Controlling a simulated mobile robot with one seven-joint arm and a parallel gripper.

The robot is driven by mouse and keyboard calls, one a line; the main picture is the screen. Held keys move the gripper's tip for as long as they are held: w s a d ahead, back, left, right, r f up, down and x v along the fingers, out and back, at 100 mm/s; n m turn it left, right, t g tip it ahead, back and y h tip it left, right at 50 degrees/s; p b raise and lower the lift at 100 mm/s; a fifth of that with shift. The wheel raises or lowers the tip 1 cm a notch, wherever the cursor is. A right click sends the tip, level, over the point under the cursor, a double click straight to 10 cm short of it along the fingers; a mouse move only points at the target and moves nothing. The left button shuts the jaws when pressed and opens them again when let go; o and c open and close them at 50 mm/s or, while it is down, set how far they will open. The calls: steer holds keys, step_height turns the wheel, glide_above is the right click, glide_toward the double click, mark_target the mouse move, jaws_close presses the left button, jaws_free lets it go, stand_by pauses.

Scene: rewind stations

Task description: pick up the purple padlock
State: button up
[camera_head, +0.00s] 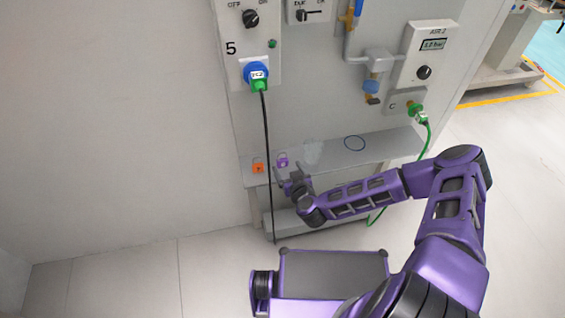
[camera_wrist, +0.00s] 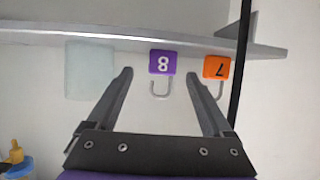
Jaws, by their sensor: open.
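The purple padlock (camera_head: 282,161) lies on the grey shelf (camera_head: 384,150) of the station, just beyond my gripper in the head view. In the wrist view the purple padlock (camera_wrist: 163,63) shows a white 8, upside down in the picture, with its grey shackle toward me. My gripper (camera_wrist: 163,98) is open and empty. Its two fingers stand left and right of the padlock's line, with the padlock body beyond the fingertips. In the head view my gripper (camera_head: 291,178) is close to the shelf's front edge.
An orange padlock (camera_wrist: 216,68) lies right of the purple one in the wrist view, near the right fingertip. A black cable (camera_head: 267,150) hangs down beside them. A pale translucent patch (camera_wrist: 90,70) is at left. A green cable (camera_head: 428,145) hangs further right.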

mark_target(283, 162)
steer(key=x, duration=0.5)
steer(key=shift+a+r+b, duration=0.1)
steer(key=shift+a+b, duration=0.1)
steer(key=shift+b, duration=0.1)
steer(key=shift+c, duration=0.3)
jaws_close()
